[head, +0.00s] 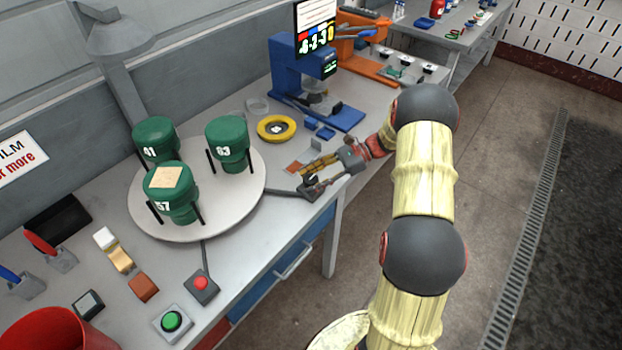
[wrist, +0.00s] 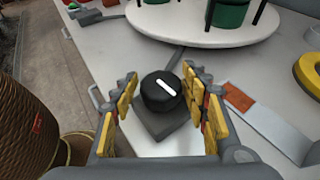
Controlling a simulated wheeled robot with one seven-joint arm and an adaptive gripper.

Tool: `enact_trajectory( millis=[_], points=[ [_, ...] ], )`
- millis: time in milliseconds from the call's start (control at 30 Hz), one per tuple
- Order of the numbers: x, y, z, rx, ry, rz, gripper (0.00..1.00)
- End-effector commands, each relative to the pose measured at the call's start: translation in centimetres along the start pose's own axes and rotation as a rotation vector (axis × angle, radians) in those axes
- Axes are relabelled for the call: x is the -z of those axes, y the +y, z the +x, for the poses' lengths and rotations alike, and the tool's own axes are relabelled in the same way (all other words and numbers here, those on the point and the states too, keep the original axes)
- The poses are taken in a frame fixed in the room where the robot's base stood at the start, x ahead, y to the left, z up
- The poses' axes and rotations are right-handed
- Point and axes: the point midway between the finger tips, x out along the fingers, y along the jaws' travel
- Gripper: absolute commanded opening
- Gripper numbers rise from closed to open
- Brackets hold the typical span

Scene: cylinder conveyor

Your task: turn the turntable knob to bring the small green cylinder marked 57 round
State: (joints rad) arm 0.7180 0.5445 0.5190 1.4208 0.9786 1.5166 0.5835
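The white round turntable (head: 225,205) carries three green cylinders. The cylinder marked 57 (head: 172,195) stands at the front with a tan square on its top. The cylinder marked 41 (head: 155,140) is at the back left, and the one marked 63 (head: 229,143) at the back right. The black turntable knob (wrist: 161,91) has a white pointer line and sits on a grey box. My gripper (wrist: 158,100) is open, with one yellow-padded finger on each side of the knob and visible gaps to it. In the head view my gripper (head: 318,168) is at the table's front edge.
A red button (head: 201,283) and a green button (head: 171,320) stand left of the knob. A yellow ring dish (head: 276,128) and a blue press (head: 310,85) stand behind it. A red bin (head: 55,330) is at lower left.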

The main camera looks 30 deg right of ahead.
Motion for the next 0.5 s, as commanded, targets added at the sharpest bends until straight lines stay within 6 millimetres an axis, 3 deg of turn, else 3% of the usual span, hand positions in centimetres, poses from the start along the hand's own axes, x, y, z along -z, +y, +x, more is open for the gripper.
enact_trajectory(
  millis=[500],
  points=[
    [-0.08, -0.13, -0.72, 0.003, 0.000, -0.002, 0.54]
  ],
)
